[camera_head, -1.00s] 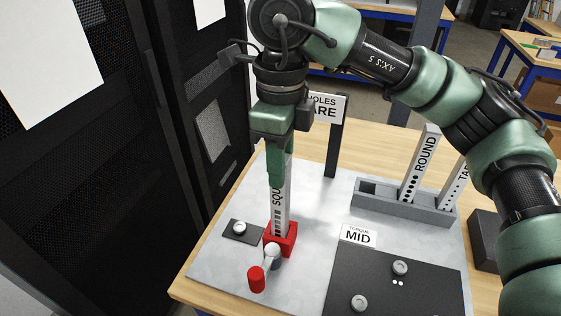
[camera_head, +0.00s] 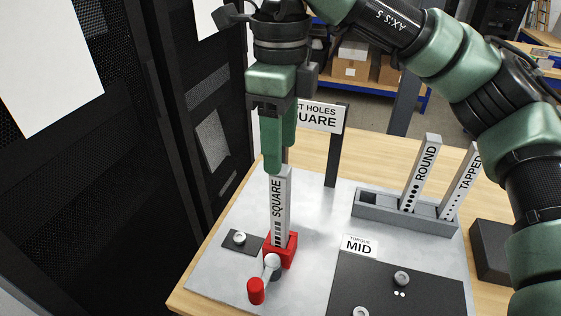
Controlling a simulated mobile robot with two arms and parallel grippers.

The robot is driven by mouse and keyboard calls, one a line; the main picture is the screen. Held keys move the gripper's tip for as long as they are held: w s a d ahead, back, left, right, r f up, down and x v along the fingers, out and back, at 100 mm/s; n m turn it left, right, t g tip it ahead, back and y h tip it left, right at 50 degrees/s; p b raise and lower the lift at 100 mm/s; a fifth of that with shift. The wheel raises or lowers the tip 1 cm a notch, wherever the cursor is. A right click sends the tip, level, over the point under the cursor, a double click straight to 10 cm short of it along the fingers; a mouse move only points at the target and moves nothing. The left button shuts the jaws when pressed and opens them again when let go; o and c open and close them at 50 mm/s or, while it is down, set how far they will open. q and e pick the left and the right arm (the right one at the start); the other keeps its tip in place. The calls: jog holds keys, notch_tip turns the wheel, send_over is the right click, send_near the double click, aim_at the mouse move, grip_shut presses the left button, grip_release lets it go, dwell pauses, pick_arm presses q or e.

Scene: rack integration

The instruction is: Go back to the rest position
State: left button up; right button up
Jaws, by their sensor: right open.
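My right gripper (camera_head: 275,168) is open and points down just above the top of the grey SQUARE post (camera_head: 279,210). Its green fingers stand near the upper end of the post, and I cannot tell whether they touch it. The SQUARE post stands upright in a red clamp (camera_head: 283,250) with a red-ended handle (camera_head: 256,291). My right arm reaches in from the upper right. My left gripper does not show.
A grey holder (camera_head: 380,207) carries the ROUND post (camera_head: 423,172) and the TAPPED post (camera_head: 460,182). A sign (camera_head: 322,116) stands behind the clamp. A dark plate (camera_head: 395,285) with knobs lies at front right. Black racks (camera_head: 150,180) stand at left.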

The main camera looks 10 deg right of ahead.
jog(key=shift+r, duration=0.65)
